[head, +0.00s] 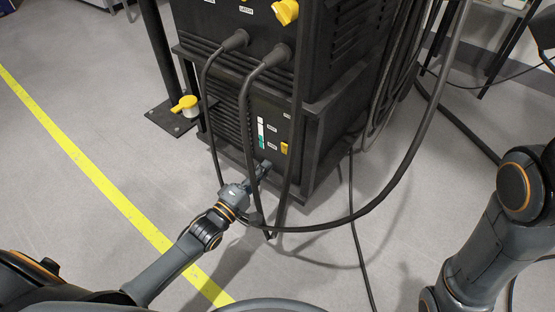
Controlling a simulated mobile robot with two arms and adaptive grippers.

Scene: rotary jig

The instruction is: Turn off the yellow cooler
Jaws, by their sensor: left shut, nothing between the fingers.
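The cooler (229,121) is the lower black unit of a stacked machine in the head view. A small yellow switch (284,148) sits low on the right of its front panel. My left gripper (264,167) is shut and empty, just below and left of this switch, near the lower edge of the panel. Whether its tips touch the panel cannot be told. A dark cable passes in front of part of the gripper. My right arm (490,230) comes in at the right, and its gripper is out of view.
Thick cables (245,110) hang from the upper unit across the cooler's front and loop over the floor to the right. A yellow knob (286,11) is on the upper unit. A yellow-topped piece (185,104) is by a post at left. Floor at left is clear.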

